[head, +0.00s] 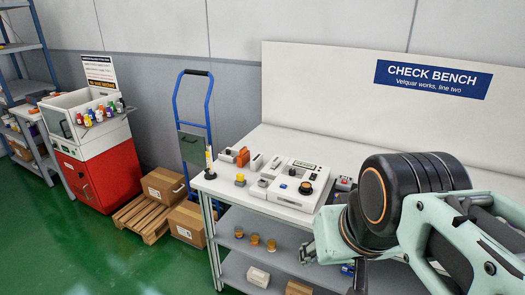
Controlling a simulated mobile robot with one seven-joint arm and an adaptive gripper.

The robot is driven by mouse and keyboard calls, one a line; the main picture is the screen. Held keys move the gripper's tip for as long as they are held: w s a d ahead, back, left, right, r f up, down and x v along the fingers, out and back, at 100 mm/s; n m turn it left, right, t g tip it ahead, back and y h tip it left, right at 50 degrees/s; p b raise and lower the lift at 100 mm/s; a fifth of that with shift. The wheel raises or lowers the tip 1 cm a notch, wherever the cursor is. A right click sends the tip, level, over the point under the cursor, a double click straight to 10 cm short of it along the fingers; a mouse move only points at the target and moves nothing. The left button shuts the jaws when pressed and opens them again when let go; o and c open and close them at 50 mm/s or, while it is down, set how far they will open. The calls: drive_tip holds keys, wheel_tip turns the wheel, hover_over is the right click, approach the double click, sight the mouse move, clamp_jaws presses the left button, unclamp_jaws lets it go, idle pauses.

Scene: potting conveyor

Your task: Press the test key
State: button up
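A white test device (294,184) with a small display and a dark round knob stands on the check bench (230,197). I cannot read which of these is labelled as the test key. My arm reaches in from the right, in front of the bench.
Orange and white items (236,156) stand at the back left of the bench. A small device with a red button (345,183) is partly hidden behind my arm. A blue hand truck (194,120), cartons (164,185) and a red cabinet (100,178) stand left. Green floor is clear in front.

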clamp_jaws()
idle(0.3)
idle(1.2)
